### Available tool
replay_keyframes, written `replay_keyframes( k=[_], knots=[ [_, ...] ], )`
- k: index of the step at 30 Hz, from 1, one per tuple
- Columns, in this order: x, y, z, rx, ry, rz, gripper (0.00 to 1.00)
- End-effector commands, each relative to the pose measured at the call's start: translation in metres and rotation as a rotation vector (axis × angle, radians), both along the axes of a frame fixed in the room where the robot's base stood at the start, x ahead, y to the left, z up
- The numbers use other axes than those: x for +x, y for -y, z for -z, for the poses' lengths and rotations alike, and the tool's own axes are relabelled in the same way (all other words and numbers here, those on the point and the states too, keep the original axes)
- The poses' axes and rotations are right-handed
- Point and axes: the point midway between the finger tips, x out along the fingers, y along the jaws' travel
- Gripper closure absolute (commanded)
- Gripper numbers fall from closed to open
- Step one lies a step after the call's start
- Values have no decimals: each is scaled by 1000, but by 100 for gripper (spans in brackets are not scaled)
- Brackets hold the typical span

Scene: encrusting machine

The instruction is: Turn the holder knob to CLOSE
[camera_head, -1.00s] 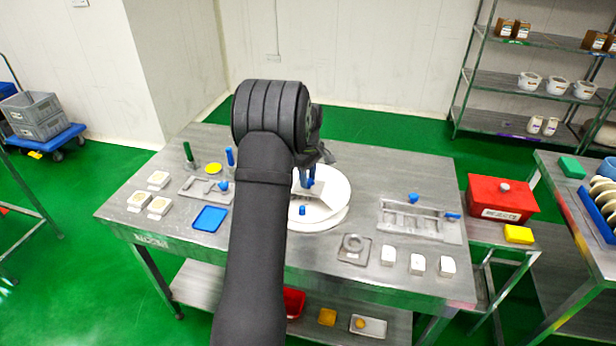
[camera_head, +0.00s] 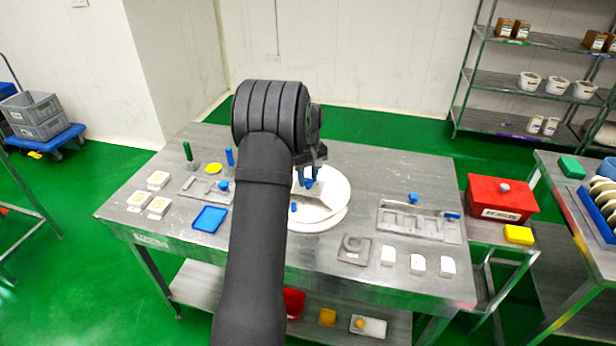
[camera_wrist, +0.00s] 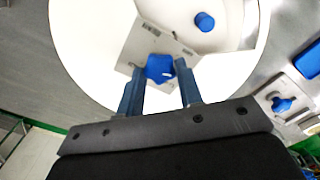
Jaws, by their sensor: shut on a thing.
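The blue holder knob (camera_head: 309,184) stands on a grey plate (camera_head: 318,200) over a round white disc (camera_head: 336,212). My gripper (camera_head: 311,172) points down at it, with its blue fingers shut on the knob. In the wrist view the knob (camera_wrist: 160,68) sits between the fingertips of my gripper (camera_wrist: 161,82). The plate (camera_wrist: 134,42) lies slanted there, with small markings too blurred to read. A second blue peg (camera_wrist: 204,21) stands on the holder beyond the knob. It also shows left of the plate in the head view (camera_head: 293,207). My arm hides part of the disc.
A blue tray (camera_head: 209,219), white blocks (camera_head: 158,180) and a green-handled tool (camera_head: 188,152) lie on the metal table's left. A slotted grey fixture (camera_head: 420,221) with blue knobs and several white blocks (camera_head: 418,264) lie right. A red box (camera_head: 501,199) stands beyond the right edge.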

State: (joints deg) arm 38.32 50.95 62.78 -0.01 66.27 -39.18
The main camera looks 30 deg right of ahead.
Motion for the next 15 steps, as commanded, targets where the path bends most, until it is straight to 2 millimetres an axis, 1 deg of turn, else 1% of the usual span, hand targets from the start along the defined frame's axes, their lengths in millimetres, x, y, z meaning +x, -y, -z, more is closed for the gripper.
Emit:
replay_keyframes(
  k=[15],
  knots=[
    [0,1,-1,-1,1,259,100]
  ],
)
